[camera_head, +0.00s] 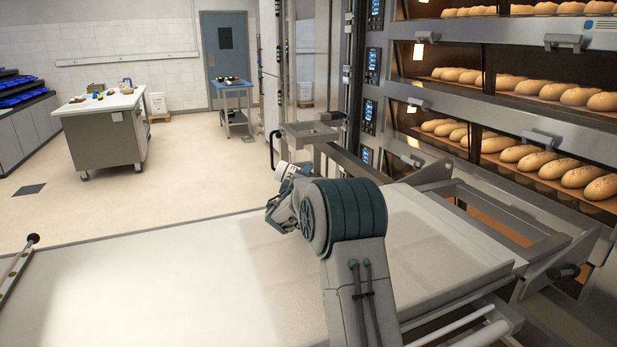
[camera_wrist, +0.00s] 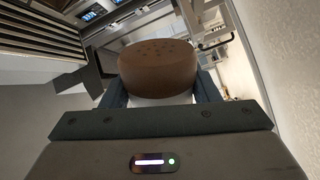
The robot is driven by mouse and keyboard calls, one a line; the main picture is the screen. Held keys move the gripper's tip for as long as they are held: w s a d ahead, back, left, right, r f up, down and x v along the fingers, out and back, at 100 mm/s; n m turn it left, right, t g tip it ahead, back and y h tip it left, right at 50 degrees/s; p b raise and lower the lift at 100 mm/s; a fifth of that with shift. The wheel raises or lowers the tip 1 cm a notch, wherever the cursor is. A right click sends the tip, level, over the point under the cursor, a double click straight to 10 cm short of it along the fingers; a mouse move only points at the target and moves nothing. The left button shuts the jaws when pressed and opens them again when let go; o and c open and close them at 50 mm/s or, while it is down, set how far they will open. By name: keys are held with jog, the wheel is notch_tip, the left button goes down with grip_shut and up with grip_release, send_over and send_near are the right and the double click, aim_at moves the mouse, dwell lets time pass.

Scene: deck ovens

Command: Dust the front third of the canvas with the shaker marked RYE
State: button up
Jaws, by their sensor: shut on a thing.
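My gripper (camera_head: 282,200) is shut on a shaker (camera_head: 288,170). In the head view the shaker is a small white shape with dark marks too small to read, partly hidden by my gripper. In the wrist view the shaker's brown, perforated cap (camera_wrist: 155,68) sits between the two fingers, with a strip of white body below it. The shaker looks tilted in the head view. The pale canvas (camera_head: 440,240) spreads below my arm, and my gripper is above its far part. My arm hides part of the canvas. Some patches look whiter, but I cannot tell flour from light.
Deck ovens with loaves (camera_head: 540,155) stand at the right, beyond a metal frame (camera_head: 490,215). A metal bracket (camera_head: 310,132) stands past the canvas's far edge. A worktable (camera_head: 105,105) with small items and a blue table (camera_head: 232,90) stand farther back across open floor.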

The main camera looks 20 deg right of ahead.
jog(key=s+d+b, duration=0.4)
jog(key=d+b, duration=0.2)
jog(key=b, duration=0.1)
jog(key=s+d+r+n+p, duration=0.2)
jog(key=r+n+p, duration=0.4)
jog(key=n, duration=1.5)
jog(key=shift+s+d+r+n, duration=0.15)
jog(key=shift+d+r+n, duration=0.4)
jog(key=shift+r, duration=1)
jog(key=shift+d+m, duration=0.1)
jog(key=shift+m, duration=0.15)
